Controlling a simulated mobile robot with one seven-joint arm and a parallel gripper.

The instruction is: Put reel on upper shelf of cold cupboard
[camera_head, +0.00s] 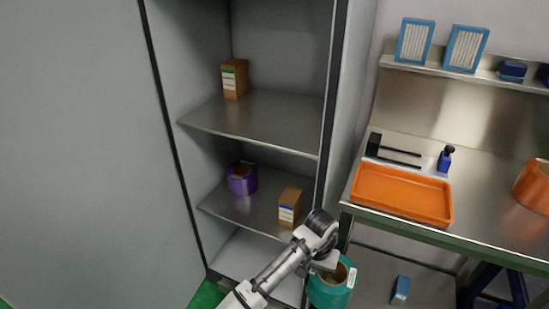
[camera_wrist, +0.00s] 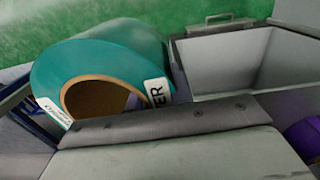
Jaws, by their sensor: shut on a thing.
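A teal reel (camera_head: 330,289) with a brown core and white label is held low in front of the cupboard's right edge. My gripper (camera_head: 328,262) is shut on its rim. The reel also shows in the wrist view (camera_wrist: 145,42), its hollow core facing the camera. The cold cupboard (camera_head: 336,100) stands open. Its upper shelf (camera_head: 265,125) bears a brown carton (camera_head: 235,78) at the back left, with bare shelf in front and to the right. The shelf below (camera_head: 250,211) bears a purple reel (camera_head: 242,179) and another brown carton (camera_head: 290,206). My fingertips are partly hidden.
A steel bench (camera_head: 480,222) stands right of the cupboard, with an orange tray (camera_head: 402,194), a blue bottle (camera_head: 445,159) and an orange reel (camera_head: 534,186). A blue-and-white item (camera_head: 400,290) lies on its undershelf. The cupboard's right side wall stands between bench and shelves.

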